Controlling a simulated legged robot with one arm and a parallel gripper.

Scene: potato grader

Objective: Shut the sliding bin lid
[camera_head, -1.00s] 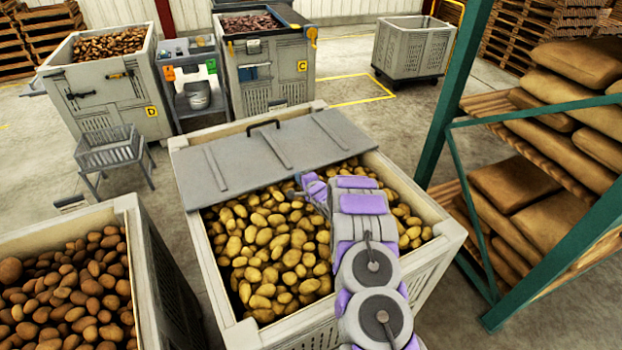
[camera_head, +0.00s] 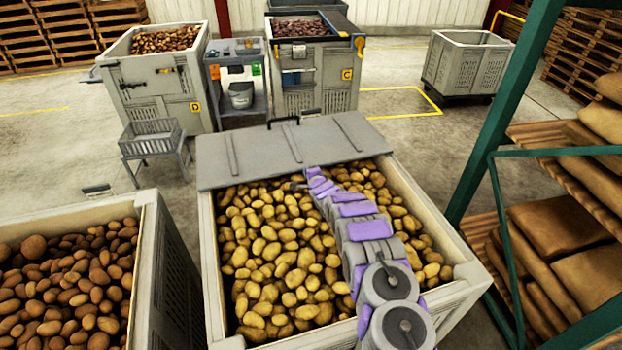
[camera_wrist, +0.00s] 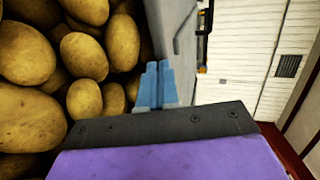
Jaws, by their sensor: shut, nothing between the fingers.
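The sliding lid (camera_head: 315,140) is a flat grey panel with raised ribs and a dark handle (camera_head: 284,121) at its far edge. It covers the far part of a pale bin (camera_head: 208,265). The near part of the bin is open and full of yellow potatoes (camera_head: 270,250). My gripper (camera_head: 296,185) is low over the potatoes by the lid's near edge. In the wrist view my blue fingers (camera_wrist: 157,85) are together and empty, between potatoes and the grey lid (camera_wrist: 177,45). I cannot tell whether they touch the lid.
A bin of brown potatoes (camera_head: 145,215) stands at the left. A green rack (camera_head: 485,135) with sacks stands close at the right. Full bins C (camera_head: 340,90) and D (camera_head: 165,110) are behind, with an empty bin (camera_head: 465,65) at back right.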

